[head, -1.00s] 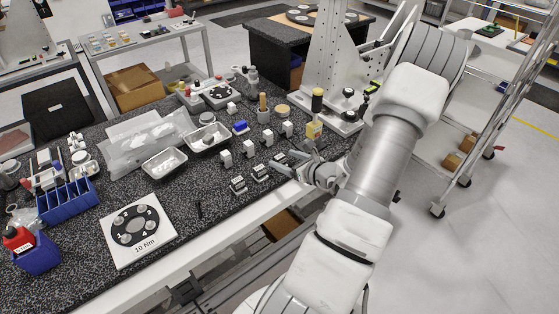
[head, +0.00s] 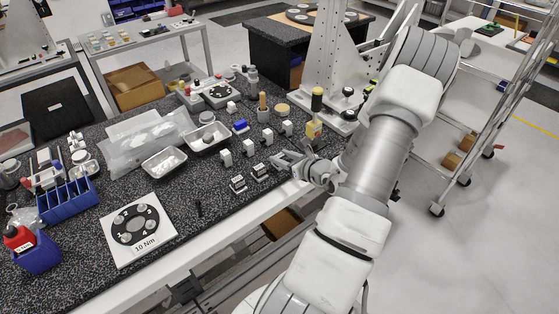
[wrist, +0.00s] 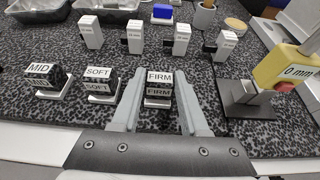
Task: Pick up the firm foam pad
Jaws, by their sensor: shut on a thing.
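The firm foam pad (wrist: 158,88) is a small dark block with white FIRM labels on its top and front. In the wrist view it sits between the two fingers of my gripper (wrist: 160,92), which is shut on it. A white base shows just below the pad; I cannot tell whether the two touch. In the head view my gripper (head: 280,158) is at the near edge of the bench, and its fingers largely hide the pad.
The soft pad (wrist: 98,80) and the mid pad (wrist: 42,76) stand on white bases to the left. Several white blocks (wrist: 91,32) stand in a row behind. A yellow-headed gauge (wrist: 285,68) stands close on the right. Metal trays (head: 208,138) lie farther back.

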